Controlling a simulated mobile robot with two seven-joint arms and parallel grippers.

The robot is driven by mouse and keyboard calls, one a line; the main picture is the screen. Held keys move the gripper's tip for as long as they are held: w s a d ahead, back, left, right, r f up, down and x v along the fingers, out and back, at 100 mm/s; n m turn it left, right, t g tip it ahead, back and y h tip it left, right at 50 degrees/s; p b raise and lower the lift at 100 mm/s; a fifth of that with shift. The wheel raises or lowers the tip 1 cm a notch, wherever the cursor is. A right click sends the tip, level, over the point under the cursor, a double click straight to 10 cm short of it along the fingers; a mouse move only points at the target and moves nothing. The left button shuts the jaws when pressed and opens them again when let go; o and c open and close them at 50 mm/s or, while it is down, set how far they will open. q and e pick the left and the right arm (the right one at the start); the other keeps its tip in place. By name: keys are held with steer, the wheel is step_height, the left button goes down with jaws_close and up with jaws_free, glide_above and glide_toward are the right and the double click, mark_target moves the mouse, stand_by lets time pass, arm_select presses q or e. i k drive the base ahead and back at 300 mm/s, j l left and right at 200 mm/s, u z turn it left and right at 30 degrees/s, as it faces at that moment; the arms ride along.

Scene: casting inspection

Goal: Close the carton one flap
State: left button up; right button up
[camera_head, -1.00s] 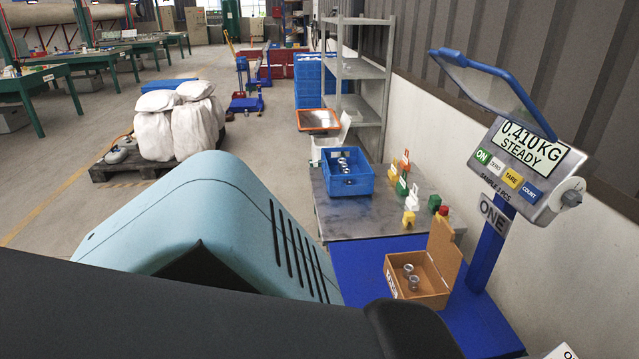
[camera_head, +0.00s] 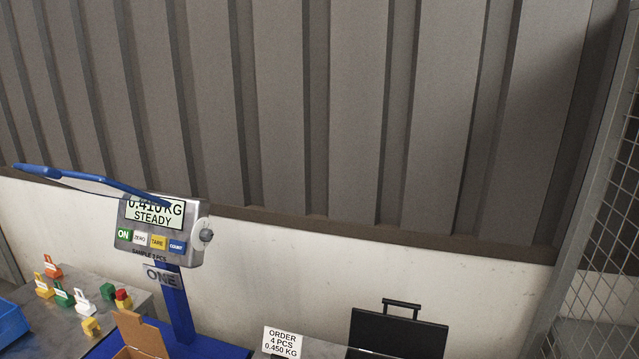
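The carton (camera_head: 141,333) is at the bottom edge of the head view, on a blue surface (camera_head: 218,347) at the foot of the scale. Its brown flap stands up, open. The rest of the carton and its contents are cut off by the frame. The scale display (camera_head: 155,213) reads 0.410 KG, STEADY. Neither of my grippers is in view.
A sign (camera_head: 282,342) reads ORDER 4 PCS 0.450 KG. A black case (camera_head: 398,333) with a handle stands to its right. Several coloured padlock-like pieces stand on the grey table (camera_head: 92,284) at left, beside a blue bin (camera_head: 10,322). A mesh cage (camera_head: 606,230) is at far right.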

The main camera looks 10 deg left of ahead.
mark_target(138, 335)
steer(key=k+u, duration=0.1)
steer(key=u, duration=1.25)
